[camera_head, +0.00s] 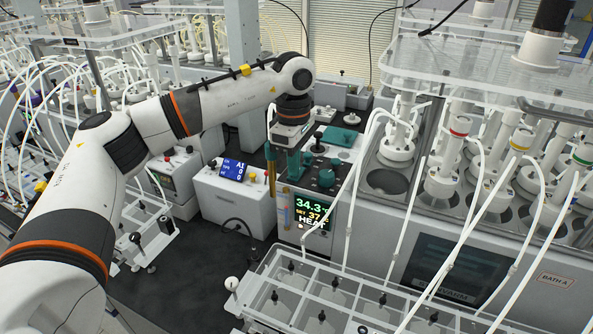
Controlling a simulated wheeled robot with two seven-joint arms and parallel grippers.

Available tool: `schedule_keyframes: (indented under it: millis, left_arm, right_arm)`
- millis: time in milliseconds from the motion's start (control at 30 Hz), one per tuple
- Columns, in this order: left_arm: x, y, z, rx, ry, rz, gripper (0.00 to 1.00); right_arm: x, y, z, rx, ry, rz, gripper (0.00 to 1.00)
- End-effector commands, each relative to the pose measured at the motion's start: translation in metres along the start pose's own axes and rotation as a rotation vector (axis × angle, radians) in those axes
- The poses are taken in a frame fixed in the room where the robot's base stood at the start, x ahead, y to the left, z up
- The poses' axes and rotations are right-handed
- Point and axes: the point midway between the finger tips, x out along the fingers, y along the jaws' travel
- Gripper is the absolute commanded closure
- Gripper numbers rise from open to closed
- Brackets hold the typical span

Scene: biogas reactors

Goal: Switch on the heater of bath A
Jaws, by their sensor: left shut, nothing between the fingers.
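Bath A is the large white bath on the right, with a "BATH A" label (555,280) on its front. A heater control unit stands at its left end. Its lit display (312,214) reads 34.3, a set value near 37 and "HEAT". My left gripper (283,163) points down at the unit's left edge, above and left of the display. It is shut and empty; its fingertips are small and hard to separate from the parts behind. No switch is clearly visible. My right gripper is not in view.
A white box with a blue display (234,171) stands left of the unit. A clear-topped rack (330,295) is in front. White tubes (362,190) hang before the bath and its dark panel (450,270). Bottles with coloured rings (460,130) stand in the bath.

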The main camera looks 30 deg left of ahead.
Motion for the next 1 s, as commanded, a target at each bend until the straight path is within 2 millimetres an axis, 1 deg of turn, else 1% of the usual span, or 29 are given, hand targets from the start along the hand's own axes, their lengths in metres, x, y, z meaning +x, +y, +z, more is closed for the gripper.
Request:
schedule_keyframes:
  millis: [33, 100, 733, 833, 1000]
  left_arm:
    - [-0.006, 0.0, 0.0, 0.0, 0.0, -0.001, 1.0]
    - [-0.012, 0.0, 0.0, 0.0, 0.0, -0.001, 1.0]
    - [-0.063, 0.0, 0.0, 0.001, 0.0, -0.001, 1.0]
    - [-0.068, 0.0, 0.0, 0.001, 0.0, -0.001, 1.0]
    - [-0.067, 0.0, 0.0, 0.001, 0.0, 0.0, 1.0]
  right_arm:
    - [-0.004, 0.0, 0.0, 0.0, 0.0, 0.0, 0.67]
    - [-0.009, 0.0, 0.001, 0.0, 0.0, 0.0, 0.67]
    - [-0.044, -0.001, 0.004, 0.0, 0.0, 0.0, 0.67]
    - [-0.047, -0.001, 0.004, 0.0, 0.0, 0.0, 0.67]
    - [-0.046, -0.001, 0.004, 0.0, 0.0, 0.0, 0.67]
